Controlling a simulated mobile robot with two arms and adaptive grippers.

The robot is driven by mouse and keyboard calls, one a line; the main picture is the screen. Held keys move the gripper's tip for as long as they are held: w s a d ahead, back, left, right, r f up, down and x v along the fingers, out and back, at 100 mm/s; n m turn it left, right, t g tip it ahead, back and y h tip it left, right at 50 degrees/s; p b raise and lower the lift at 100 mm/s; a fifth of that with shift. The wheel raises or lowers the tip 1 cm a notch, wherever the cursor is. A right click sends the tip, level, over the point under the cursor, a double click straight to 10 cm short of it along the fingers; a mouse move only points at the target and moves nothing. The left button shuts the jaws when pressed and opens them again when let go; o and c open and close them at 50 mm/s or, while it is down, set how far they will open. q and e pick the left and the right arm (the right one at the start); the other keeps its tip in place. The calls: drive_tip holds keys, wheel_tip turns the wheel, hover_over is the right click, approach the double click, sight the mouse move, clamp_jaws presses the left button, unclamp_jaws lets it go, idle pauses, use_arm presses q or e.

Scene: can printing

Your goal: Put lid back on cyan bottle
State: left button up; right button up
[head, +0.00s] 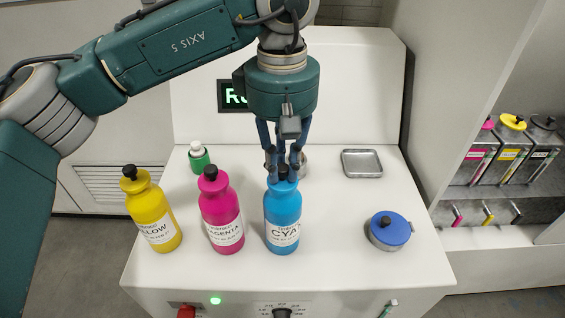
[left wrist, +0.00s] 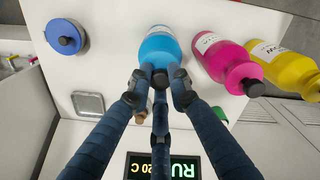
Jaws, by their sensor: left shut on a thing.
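The cyan bottle (head: 283,222) stands upright on the white machine top, right of the magenta bottle. My left gripper (head: 284,172) is directly above it, fingers pointing down and closed around a small black lid (head: 284,171) at the bottle's mouth. In the left wrist view the cyan bottle (left wrist: 160,46) lies just beyond the fingertips, and the lid (left wrist: 160,78) shows dark between the fingers (left wrist: 160,80). Whether the lid touches the bottle neck is hidden by the fingers. My right gripper is in neither view.
A magenta bottle (head: 222,215) and a yellow bottle (head: 153,215), both with black lids, stand to the left. A green bottle (head: 199,158) is behind them. A blue-lidded tin (head: 389,230) and a metal tray (head: 362,163) are on the right, with clear surface between.

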use_arm(q)
drive_tip(key=o, duration=1.3)
drive_tip(key=shift+o, duration=0.2)
drive_tip(key=shift+r, duration=0.1)
drive_tip(key=shift+r+p, duration=0.55)
drive_tip(key=shift+r, duration=0.15)
drive_tip(key=shift+r+p, duration=1.85)
drive_tip(key=shift+r, duration=0.9)
clamp_jaws()
drive_tip(key=shift+f, duration=0.25)
